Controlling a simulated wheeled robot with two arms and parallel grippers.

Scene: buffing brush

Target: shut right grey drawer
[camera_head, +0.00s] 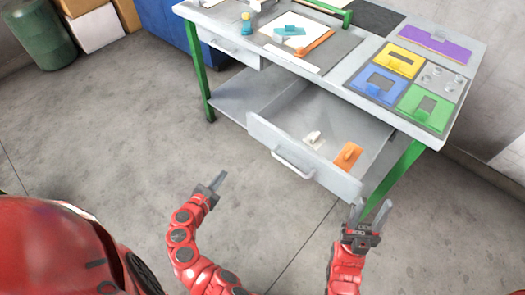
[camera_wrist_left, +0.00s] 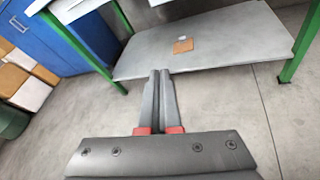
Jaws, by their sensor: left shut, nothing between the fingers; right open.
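The right grey drawer (camera_head: 318,182) stands pulled out from under the workbench in the head view. Its silver handle (camera_head: 292,163) is on the front panel. Inside lie an orange object (camera_head: 347,155) and a small white object (camera_head: 313,137). My left gripper (camera_head: 217,180) is shut and empty, in front of the drawer and left of its handle, apart from it. The left gripper also shows closed in the left wrist view (camera_wrist_left: 159,75). My right gripper (camera_head: 370,212) is open and empty, near the drawer's right front corner in the picture, not visibly touching it.
The workbench (camera_head: 340,78) has green legs and carries colored trays and tools. The left drawer (camera_head: 229,50) sits under its left part. A lower shelf (camera_wrist_left: 225,47) spans between the legs. A green barrel (camera_head: 40,38) and boxes stand far left. Floor before the bench is clear.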

